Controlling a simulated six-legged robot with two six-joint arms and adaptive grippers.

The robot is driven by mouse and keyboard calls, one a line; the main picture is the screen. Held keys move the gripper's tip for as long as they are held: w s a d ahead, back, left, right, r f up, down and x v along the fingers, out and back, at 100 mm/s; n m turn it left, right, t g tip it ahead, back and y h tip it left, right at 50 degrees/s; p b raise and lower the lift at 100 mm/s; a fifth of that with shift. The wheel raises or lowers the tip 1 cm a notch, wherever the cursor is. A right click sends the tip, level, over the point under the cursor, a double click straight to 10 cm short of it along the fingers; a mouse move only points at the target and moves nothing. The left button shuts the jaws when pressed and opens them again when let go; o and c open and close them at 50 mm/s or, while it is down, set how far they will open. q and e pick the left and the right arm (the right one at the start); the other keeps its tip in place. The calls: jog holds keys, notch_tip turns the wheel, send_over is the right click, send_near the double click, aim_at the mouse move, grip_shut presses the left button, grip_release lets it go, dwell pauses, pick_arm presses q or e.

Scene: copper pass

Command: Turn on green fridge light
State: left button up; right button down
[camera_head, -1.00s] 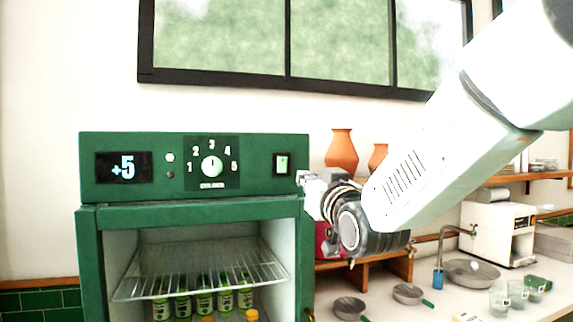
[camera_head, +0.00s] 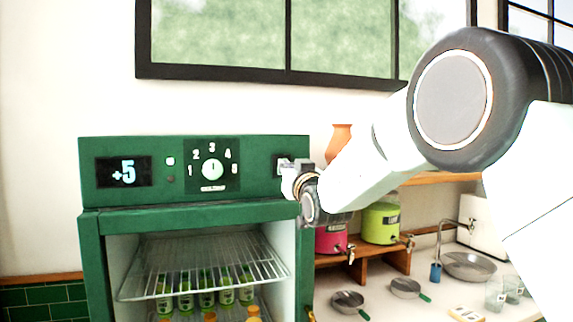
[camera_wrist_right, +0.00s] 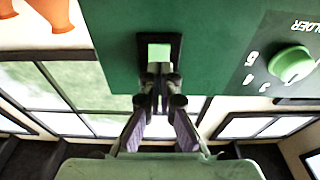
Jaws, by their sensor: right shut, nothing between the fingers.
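The green fridge (camera_head: 240,150) stands at the left in the head view, its front compartment showing a wire shelf and several green bottles. Its control panel has a display reading +5, a numbered dial (camera_head: 212,168) and a small black-framed switch (camera_head: 280,158) at the right end. The switch also shows in the wrist view, with a pale green rocker (camera_wrist_right: 159,51) in a black frame. My right gripper (camera_head: 288,166) is shut and empty, its fingertips (camera_wrist_right: 158,76) at the switch's edge, covering part of it. I cannot tell whether they touch. My left gripper is not in view.
Right of the fridge, a counter holds pans (camera_head: 348,300), a tap (camera_head: 439,250) and red and green drink dispensers (camera_head: 380,223) on a wooden stand. An orange vase (camera_head: 341,138) stands behind my right arm. A window is above the fridge.

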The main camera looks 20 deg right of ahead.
jog(key=shift+w, duration=0.15)
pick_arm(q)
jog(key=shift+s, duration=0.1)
pick_arm(e)
jog(key=shift+s+r, duration=0.15)
jog(key=shift+s, duration=0.05)
jog(key=shift+w+r, duration=0.25)
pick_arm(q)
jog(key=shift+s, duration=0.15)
pick_arm(e)
jog(key=shift+s+f, duration=0.1)
